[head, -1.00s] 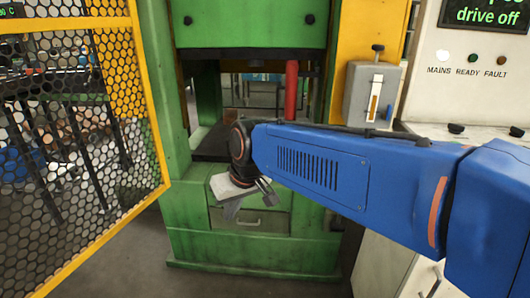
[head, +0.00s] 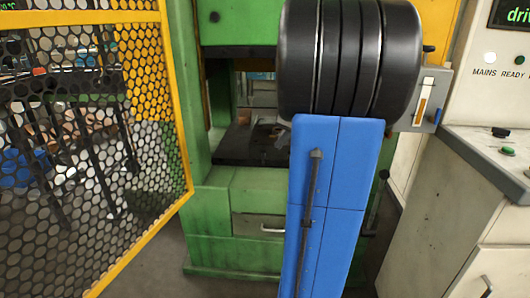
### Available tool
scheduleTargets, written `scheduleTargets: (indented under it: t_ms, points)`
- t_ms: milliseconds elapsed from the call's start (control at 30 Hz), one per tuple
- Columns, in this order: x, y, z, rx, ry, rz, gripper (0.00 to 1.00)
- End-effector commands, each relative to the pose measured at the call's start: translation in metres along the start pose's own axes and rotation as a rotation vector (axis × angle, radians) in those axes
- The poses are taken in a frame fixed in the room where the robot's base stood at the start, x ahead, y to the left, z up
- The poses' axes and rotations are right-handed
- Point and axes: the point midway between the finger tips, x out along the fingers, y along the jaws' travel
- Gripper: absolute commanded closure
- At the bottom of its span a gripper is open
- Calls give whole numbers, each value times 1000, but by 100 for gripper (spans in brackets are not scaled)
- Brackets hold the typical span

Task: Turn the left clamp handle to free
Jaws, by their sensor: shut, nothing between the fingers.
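The green press (head: 215,240) stands in front of me, with its dark bed (head: 232,155) showing in the opening. A small grey piece (head: 283,135) shows at the bed, just left of my blue arm. I cannot tell whether it is a clamp handle or part of my gripper. No clamp handle can be clearly made out. My arm and its black ribbed joint cover the right side of the opening. My gripper cannot be made out and is probably hidden behind the arm.
A yellow-framed mesh guard (head: 178,100) stands on the left, close to the press. A grey box with a yellow-marked slot (head: 425,98) is at the right. A pale control console (head: 450,225) fills the right side. Grey floor (head: 150,265) shows at lower left.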

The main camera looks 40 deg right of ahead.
Motion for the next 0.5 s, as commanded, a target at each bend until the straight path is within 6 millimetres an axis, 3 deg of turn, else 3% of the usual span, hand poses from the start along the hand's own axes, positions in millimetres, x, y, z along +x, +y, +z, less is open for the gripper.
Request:
scheduleTargets:
  t_ms: [100, 200, 367, 500]
  points:
    - [2, 24, -19, 41, 24, 5, 100]
    - [3, 33, -26, 54, 33, 5, 100]
    - [13, 35, -28, 57, 34, 4, 100]
    - [33, 35, -28, 58, 32, 4, 100]
